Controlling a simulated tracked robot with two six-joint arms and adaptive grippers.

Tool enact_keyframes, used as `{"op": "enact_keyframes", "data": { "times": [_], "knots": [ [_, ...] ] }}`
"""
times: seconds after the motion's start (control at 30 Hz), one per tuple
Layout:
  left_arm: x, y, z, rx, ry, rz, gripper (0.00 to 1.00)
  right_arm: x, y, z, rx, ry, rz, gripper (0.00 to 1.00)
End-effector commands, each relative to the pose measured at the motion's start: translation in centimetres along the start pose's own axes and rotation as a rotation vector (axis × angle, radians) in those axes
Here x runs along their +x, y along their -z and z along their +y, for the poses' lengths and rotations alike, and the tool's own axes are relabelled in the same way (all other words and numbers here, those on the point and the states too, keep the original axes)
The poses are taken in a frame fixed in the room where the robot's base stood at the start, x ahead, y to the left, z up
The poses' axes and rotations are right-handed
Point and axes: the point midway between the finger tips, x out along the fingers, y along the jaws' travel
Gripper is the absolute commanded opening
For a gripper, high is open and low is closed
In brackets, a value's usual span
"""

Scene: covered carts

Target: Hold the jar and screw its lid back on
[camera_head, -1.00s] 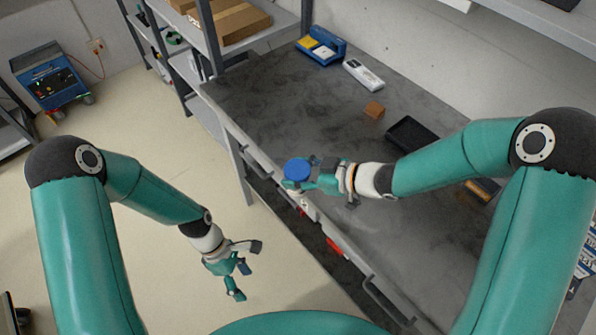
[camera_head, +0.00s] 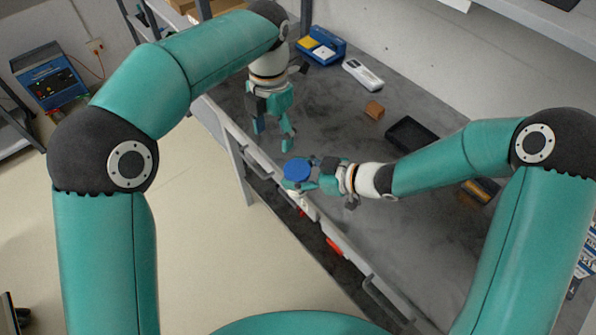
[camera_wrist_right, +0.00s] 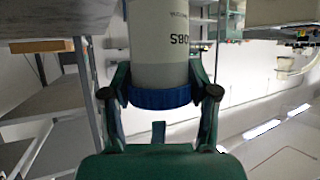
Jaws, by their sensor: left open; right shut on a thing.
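The jar (camera_wrist_right: 160,45) has a pale body with dark lettering, and shows upside down in the right wrist view. Its blue lid (camera_head: 297,170) sits at the jar's top end; I cannot tell how tightly. The lid also shows in the right wrist view (camera_wrist_right: 160,97). My right gripper (camera_head: 311,180) is shut on the jar near its top, a finger on each side, and holds it by the bench's front edge. My left gripper (camera_head: 274,135) is open and empty, pointing down, above and slightly left of the lid, apart from it.
The grey bench (camera_head: 330,115) bears a small brown block (camera_head: 374,109), a black tray (camera_head: 411,137), a white handheld device (camera_head: 362,74) and a blue bin (camera_head: 321,46) at the back. Bench drawers with handles (camera_head: 385,300) lie along its front.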

Motion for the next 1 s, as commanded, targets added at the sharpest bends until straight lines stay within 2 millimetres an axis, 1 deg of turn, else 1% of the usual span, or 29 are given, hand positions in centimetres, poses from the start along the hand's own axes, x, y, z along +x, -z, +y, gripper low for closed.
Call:
{"op": "enact_keyframes", "data": {
  "times": [0.03,0.1,0.2,0.3,0.67,0.77,0.87,1.0],
  "knots": [
    [-1.1,-0.7,-1.2,0.026,-0.013,-0.025,0.69,0.0,0.0,0.0,0.0,0.0,0.001,0.0],
    [-2.0,-1.2,-2.8,0.059,-0.024,-0.04,0.69,0.0,0.0,0.0,0.0,0.0,0.001,0.0],
    [-2.8,-1.6,-4.3,0.09,-0.034,-0.052,0.69,0.0,0.0,0.0,0.0,0.0,0.001,0.0],
    [-3.0,-1.8,-5.0,0.105,-0.039,-0.056,0.69,0.0,0.0,0.0,0.0,0.0,0.001,0.0],
    [-3.0,-1.8,-5.2,0.109,-0.039,-0.056,0.69,0.0,0.0,0.0,0.0,0.0,0.001,0.0],
    [-2.7,-1.8,-5.2,0.109,-0.039,-0.055,0.69,0.0,0.0,0.0,0.0,0.0,0.001,0.0],
    [-2.0,-1.9,-5.1,0.109,-0.039,-0.053,0.69,0.0,0.0,0.0,0.0,0.0,0.001,0.0],
    [-0.1,-1.9,-5.0,0.109,-0.038,-0.051,0.69,0.0,0.0,0.0,0.0,0.0,0.001,0.0]
  ]
}}
